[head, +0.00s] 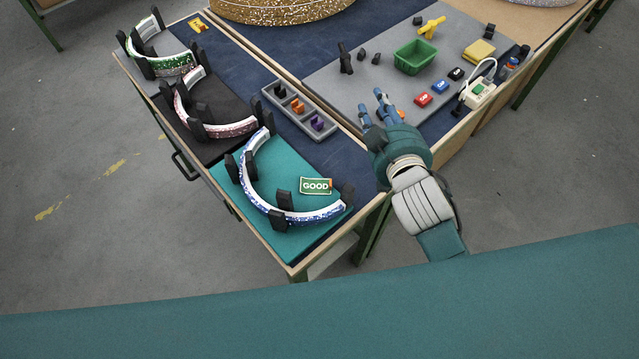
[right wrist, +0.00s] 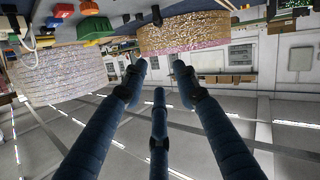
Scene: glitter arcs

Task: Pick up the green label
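The green label (head: 315,186), marked GOOD, lies on the teal mat (head: 272,239) at the near end of the table, inside the curve of the blue glitter arc (head: 254,191). My right gripper (head: 370,106) is up and to the right of the label, over the near edge of the tables and apart from the label. In the right wrist view its fingers (right wrist: 158,75) are spread with nothing between them. The label does not show in the right wrist view. My left gripper is in neither view.
Red (head: 203,124) and green (head: 163,64) glitter arcs stand on mats farther along the table. A grey tray (head: 299,112) with small coloured parts lies behind the label. A green bin (head: 414,57) and several small items stand on the grey mat at right.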

